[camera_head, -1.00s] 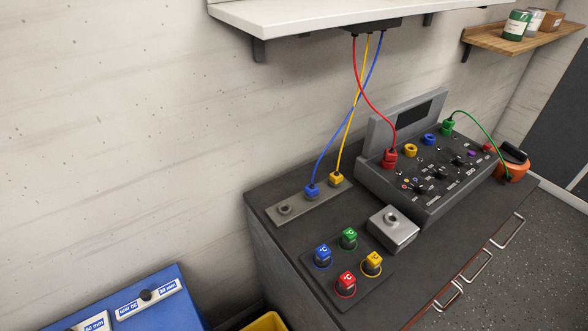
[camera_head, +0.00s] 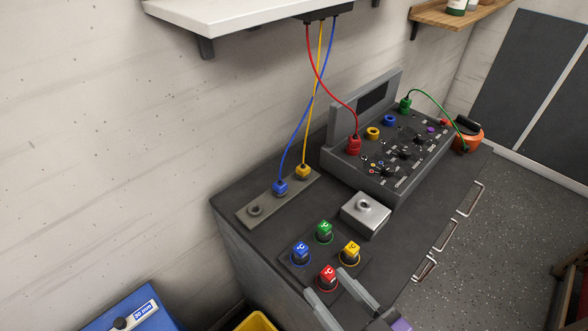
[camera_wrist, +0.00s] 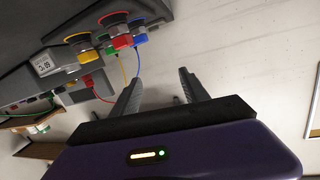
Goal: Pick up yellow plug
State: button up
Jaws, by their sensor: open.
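The yellow plug (camera_head: 303,172), on a yellow cable, stands upright in the grey socket strip (camera_head: 256,210) at the bench's wall side, right of a blue plug (camera_head: 280,188). My gripper (camera_head: 325,283) is open and empty at the bottom of the head view, beside the red knob (camera_head: 328,276) and well nearer the camera than the yellow plug. In the wrist view my gripper's fingers (camera_wrist: 160,73) are spread with nothing between them. The plug cannot be made out clearly there.
Blue, green and yellow knobs (camera_head: 350,251) stand near the gripper with the red one. A metal box (camera_head: 366,214) sits between them and the console (camera_head: 395,150). A red cable (camera_head: 325,85) hangs beside the yellow one under the white shelf (camera_head: 235,20).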

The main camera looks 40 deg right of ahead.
jog(key=w+d+r+g, duration=0.1)
jog(key=w+d, duration=0.3)
jog(key=w, duration=0.7)
jog(key=w+d+r+g+p, duration=0.1)
jog(key=w+d, duration=0.4)
jog(key=w, duration=0.6)
jog(key=w+d+r, duration=0.1)
jog(key=w+d, duration=0.3)
jog(key=w, duration=0.7)
jog(key=n+g+y, duration=0.3)
jog(key=g, duration=0.9)
send_near(303, 167)
jog(key=x, duration=0.2)
jog(key=p+x, duration=0.2)
jog(key=x, duration=0.5)
jog(key=shift+s+p, duration=0.1)
jog(key=shift+p, duration=0.2)
jog(key=shift+t, duration=0.3)
jog(key=shift+c, duration=0.4)
jog(key=c, duration=1.1)
